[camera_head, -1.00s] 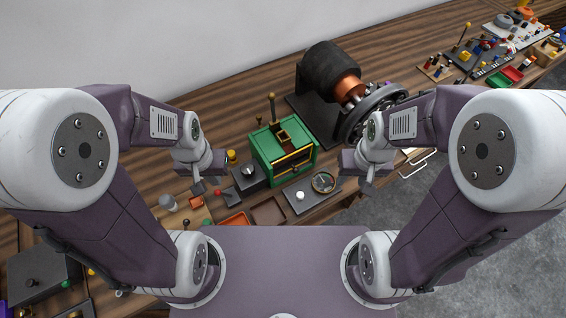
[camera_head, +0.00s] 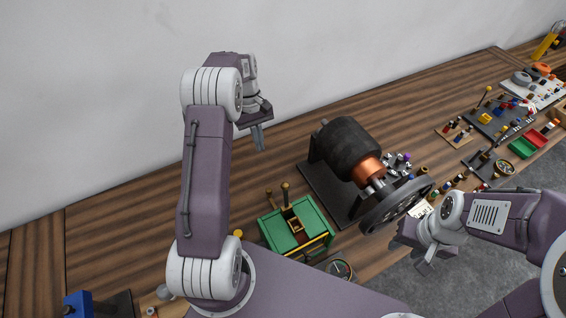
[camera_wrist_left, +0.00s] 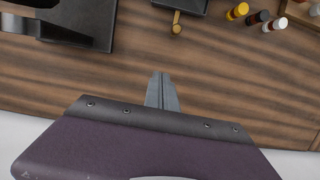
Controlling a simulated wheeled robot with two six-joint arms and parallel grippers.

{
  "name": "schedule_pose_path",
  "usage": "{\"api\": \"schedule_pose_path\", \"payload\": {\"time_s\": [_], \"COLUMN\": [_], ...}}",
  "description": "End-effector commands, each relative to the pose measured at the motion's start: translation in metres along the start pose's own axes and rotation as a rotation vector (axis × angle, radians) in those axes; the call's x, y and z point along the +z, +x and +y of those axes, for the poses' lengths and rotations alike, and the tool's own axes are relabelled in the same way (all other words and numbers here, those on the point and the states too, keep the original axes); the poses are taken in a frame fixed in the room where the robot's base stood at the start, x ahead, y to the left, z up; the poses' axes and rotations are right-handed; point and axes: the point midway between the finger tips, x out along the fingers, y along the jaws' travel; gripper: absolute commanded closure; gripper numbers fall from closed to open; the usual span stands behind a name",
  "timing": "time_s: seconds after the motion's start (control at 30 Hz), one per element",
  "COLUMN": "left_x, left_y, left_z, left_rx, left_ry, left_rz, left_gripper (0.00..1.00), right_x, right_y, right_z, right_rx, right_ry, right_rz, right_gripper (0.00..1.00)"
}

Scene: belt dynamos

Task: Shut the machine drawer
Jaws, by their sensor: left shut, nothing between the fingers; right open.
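No machine drawer can be made out clearly. A green box-shaped machine (camera_head: 313,218) with yellow trim stands on the bench in the head view; its front is mostly out of sight. A black and copper dynamo (camera_head: 348,148) with a large dark wheel stands to its right. A pale piece (camera_head: 421,209) shows beside the wheel, partly covered by my right arm; I cannot tell whether it is a drawer. My left gripper (camera_head: 260,138) is shut and empty, above the back of the bench; it also shows in the left wrist view (camera_wrist_left: 162,92). My right gripper (camera_head: 424,266) is open, off the bench's front edge.
Small coloured parts and trays (camera_head: 525,145) fill the right end of the wooden bench (camera_head: 130,228). A round dial (camera_head: 341,268) lies below the green machine. Bare wood lies behind the machines. Grey floor (camera_head: 385,278) is in front.

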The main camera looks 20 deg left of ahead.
Motion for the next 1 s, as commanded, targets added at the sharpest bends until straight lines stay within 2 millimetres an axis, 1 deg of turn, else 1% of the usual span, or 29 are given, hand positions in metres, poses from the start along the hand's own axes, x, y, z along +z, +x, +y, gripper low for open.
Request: {"api": "schedule_pose_path", "payload": {"time_s": [0.07,0.17,0.27,0.37,0.73,0.77,0.83,0.9,1.0], "left_x": [-0.003,-0.004,-0.003,-0.002,0.0,0.007,0.019,0.027,0.034], "left_y": [0.006,0.005,0.012,0.028,0.106,0.103,0.105,0.108,0.111], "left_z": [-0.01,-0.011,-0.01,-0.011,-0.011,-0.01,-0.01,-0.01,-0.009], "left_rx": [-0.005,-0.003,-0.004,-0.006,-0.006,-0.005,-0.005,-0.004,-0.004], "left_ry": [-0.024,-0.026,-0.025,-0.024,-0.023,-0.021,-0.021,-0.021,-0.021], "left_rz": [-0.02,-0.016,-0.018,-0.02,-0.018,-0.017,-0.017,-0.016,-0.014], "left_gripper": [1.0,1.0,1.0,1.0,1.0,1.0,1.0,1.0,1.0], "right_x": [0.0,0.0,0.0,0.0,-0.002,-0.003,-0.003,-0.004,-0.004], "right_y": [-0.003,-0.002,-0.003,-0.006,-0.024,-0.03,-0.035,-0.038,-0.041], "right_z": [0.0,0.0,0.0,0.0,-0.001,-0.001,-0.001,-0.001,-0.001], "right_rx": [0.0,0.0,0.0,0.0,0.0,0.0,0.0,0.0,0.0], "right_ry": [0.0,0.0,0.0,0.0,0.0,0.0,0.0,0.0,0.0], "right_rz": [-0.001,-0.001,-0.001,-0.001,0.0,-0.001,0.0,0.0,0.0], "right_gripper": [0.59,0.59,0.59,0.59,0.59,0.59,0.59,0.59,0.59]}}
